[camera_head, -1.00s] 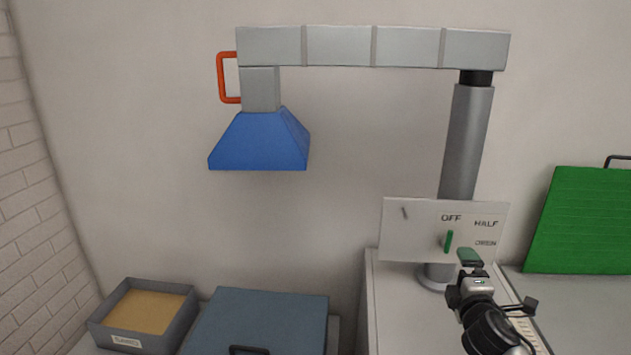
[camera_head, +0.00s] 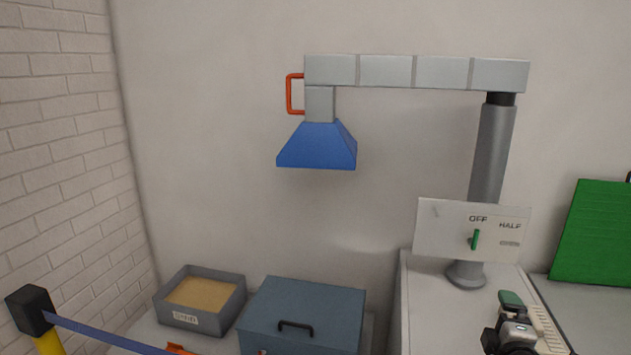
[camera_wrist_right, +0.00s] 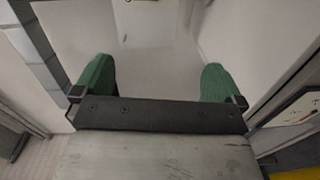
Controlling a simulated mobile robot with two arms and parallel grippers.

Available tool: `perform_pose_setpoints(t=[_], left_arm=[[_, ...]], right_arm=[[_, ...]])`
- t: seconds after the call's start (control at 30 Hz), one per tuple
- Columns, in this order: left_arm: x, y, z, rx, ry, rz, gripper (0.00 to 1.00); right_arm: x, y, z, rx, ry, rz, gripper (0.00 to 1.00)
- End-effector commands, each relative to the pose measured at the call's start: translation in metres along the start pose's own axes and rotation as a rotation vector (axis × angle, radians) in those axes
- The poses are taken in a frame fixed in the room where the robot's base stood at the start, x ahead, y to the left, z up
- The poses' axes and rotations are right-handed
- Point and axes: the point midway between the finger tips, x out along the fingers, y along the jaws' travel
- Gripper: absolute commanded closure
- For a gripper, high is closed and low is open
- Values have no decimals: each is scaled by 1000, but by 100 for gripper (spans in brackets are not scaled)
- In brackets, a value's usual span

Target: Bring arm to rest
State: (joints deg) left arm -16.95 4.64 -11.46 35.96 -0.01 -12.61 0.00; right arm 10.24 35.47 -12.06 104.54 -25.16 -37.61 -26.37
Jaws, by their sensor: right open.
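My right gripper (camera_head: 511,299) is at the lower right of the head view, over the white cabinet and below the switch panel (camera_head: 440,228). In the right wrist view its two green fingers (camera_wrist_right: 157,82) stand wide apart with nothing between them. The panel reads OFF and HALF, with a lower label too small to read. Its green lever (camera_head: 475,240) stands nearly upright under OFF and apart from the gripper. My left gripper is not in view.
A blue extraction hood (camera_head: 318,148) with a red handle (camera_head: 294,94) hangs from a grey arm. A sand-filled box (camera_head: 184,319) and a blue-grey lidded box (camera_head: 310,305) stand below. A barrier post (camera_head: 30,307) with a blue belt is at left. A green board (camera_head: 597,235) stands at right.

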Motion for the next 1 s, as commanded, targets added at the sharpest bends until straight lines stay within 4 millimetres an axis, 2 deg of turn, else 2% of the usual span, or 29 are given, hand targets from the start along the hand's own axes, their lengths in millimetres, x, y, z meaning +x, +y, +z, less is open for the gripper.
perform_pose_setpoints(t=[0.17,0.37,0.47,0.6,0.7,0.8,1.0], left_arm=[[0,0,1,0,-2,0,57],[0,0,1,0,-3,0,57],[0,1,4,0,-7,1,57],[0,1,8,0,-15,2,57],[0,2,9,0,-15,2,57],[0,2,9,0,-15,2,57],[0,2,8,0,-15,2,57]], right_arm=[[-22,-29,-9,108,-26,-88,0],[-64,-73,-21,282,-85,-241,0],[-95,-98,-28,390,-132,-344,0],[-152,-134,-38,567,-231,-525,0],[-194,-153,-44,681,-311,-651,0],[-231,-166,-49,770,-384,-757,0],[-292,-177,-55,899,-516,-925,0]])
